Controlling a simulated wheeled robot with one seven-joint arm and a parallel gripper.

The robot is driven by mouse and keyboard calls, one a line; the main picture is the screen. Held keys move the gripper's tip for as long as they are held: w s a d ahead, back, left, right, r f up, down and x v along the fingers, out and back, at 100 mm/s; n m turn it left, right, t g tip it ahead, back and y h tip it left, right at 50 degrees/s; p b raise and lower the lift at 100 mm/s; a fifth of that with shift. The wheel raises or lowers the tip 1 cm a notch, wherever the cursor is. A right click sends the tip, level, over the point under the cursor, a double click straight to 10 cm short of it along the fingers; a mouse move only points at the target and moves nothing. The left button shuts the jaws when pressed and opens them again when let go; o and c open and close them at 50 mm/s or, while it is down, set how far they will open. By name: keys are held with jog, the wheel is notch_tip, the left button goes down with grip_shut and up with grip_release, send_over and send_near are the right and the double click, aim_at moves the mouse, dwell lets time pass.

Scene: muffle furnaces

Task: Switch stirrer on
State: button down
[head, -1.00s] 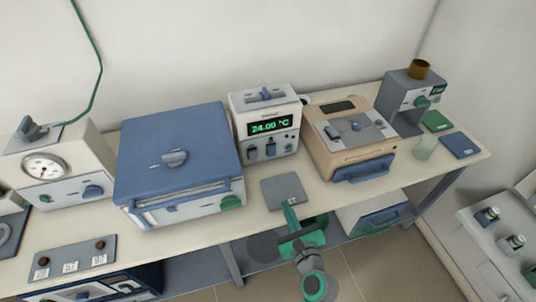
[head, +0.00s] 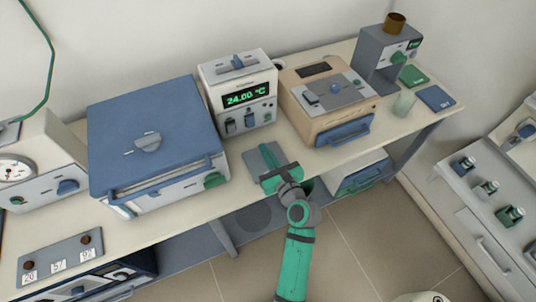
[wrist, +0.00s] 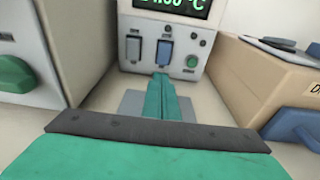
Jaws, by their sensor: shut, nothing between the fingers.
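The white unit with the green 24.00 °C display (head: 245,97) stands at the back of the bench. In the wrist view its front panel shows a grey switch (wrist: 133,48) at left, a blue-grey switch (wrist: 164,51) beside it, and a green round button (wrist: 192,61) further right. Labels are too small to read, so I cannot tell which control is the stirrer's. My gripper (wrist: 161,80) is shut and empty. Its green fingers point at the panel, tips just below the blue-grey switch in the picture. Contact cannot be told. In the head view my gripper (head: 271,160) is over the grey plate.
A blue-lidded box (head: 155,140) stands left of the unit, and a tan device (head: 325,103) with a blue handle stands close on its right. A grey plate (wrist: 131,101) lies in front of the unit. A glass beaker (head: 404,103) stands further right.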

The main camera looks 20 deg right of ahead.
aim_at(250, 127)
jog(key=w, duration=0.5)
jog(key=w+f, duration=0.1)
jog(key=w, duration=0.1)
jog(key=shift+w+d, duration=0.2)
jog(key=shift+w, duration=0.2)
jog(key=shift+w+d+f, duration=0.1)
jog(key=shift+w+d, duration=0.05)
jog(key=shift+w, duration=0.4)
jog(key=shift+w+a+f, duration=0.1)
jog(key=shift+w+a, duration=0.2)
jog(key=shift+a, duration=0.15)
jog(key=shift+d, duration=0.15)
